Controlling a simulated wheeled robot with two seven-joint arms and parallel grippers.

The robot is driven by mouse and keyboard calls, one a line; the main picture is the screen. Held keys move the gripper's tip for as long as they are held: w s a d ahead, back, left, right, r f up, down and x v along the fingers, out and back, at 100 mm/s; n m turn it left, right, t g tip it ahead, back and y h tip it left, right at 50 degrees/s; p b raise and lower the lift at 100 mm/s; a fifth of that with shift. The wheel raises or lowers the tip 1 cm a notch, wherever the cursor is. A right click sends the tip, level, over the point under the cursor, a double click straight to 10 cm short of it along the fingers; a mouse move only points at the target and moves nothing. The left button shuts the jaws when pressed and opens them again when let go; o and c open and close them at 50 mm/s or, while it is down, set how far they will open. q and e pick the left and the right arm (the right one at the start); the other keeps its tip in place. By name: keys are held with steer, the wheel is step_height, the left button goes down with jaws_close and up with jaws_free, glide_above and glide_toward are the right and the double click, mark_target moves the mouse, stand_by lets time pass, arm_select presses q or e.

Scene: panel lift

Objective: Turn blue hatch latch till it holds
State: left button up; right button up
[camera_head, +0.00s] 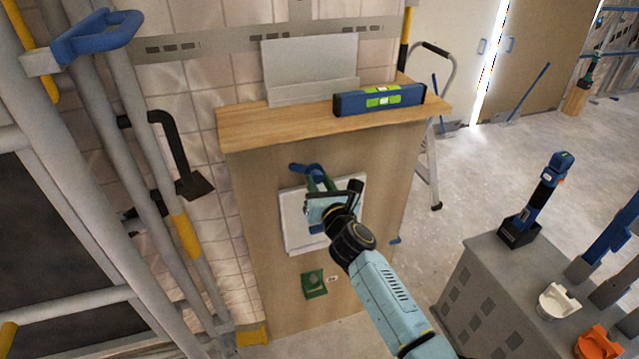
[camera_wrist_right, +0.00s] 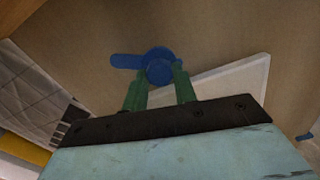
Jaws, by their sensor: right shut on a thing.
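The blue hatch latch (camera_head: 304,167) is on the upright wooden panel, at the top of the white hatch plate (camera_head: 293,222). In the right wrist view the latch (camera_wrist_right: 158,66) has a round hub and a short arm pointing left. My right gripper (camera_head: 319,176) reaches up to it with green fingers. In the wrist view the fingertips (camera_wrist_right: 160,76) are on both sides of the hub, shut on it. My gripper and wrist hide part of the white plate. My left gripper is not in view.
A wooden ledge (camera_head: 300,118) tops the panel, with a blue level (camera_head: 380,99) on it. A green fitting (camera_head: 314,283) is lower on the panel. Grey pipes (camera_head: 140,130) stand at left. A grey bench (camera_head: 490,290) with tools is at right, with open floor behind it.

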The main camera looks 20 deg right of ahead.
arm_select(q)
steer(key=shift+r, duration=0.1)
arm_select(e)
steer(key=shift+n+p, duration=0.35)
steer(key=shift+n, duration=1.65)
steer(key=n+p, duration=0.1)
steer(key=n, duration=0.1)
steer(key=shift+n, duration=0.3)
steer(key=n+p, duration=0.1)
steer(key=n, duration=0.3)
steer(key=shift+d+n, duration=0.1)
steer(key=shift+n, duration=0.2)
steer(key=n, duration=0.3)
steer(key=shift+n+p, duration=0.3)
steer(key=n, duration=0.2)
steer(key=shift+n+p, duration=0.3)
steer(key=shift+n, duration=0.1)
arm_select(q)
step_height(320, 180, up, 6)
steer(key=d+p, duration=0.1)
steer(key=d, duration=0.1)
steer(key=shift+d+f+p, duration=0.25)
steer(key=shift+p, duration=0.1)
arm_select(e)
steer(key=n, duration=0.6)
steer(key=shift+r, duration=0.1)
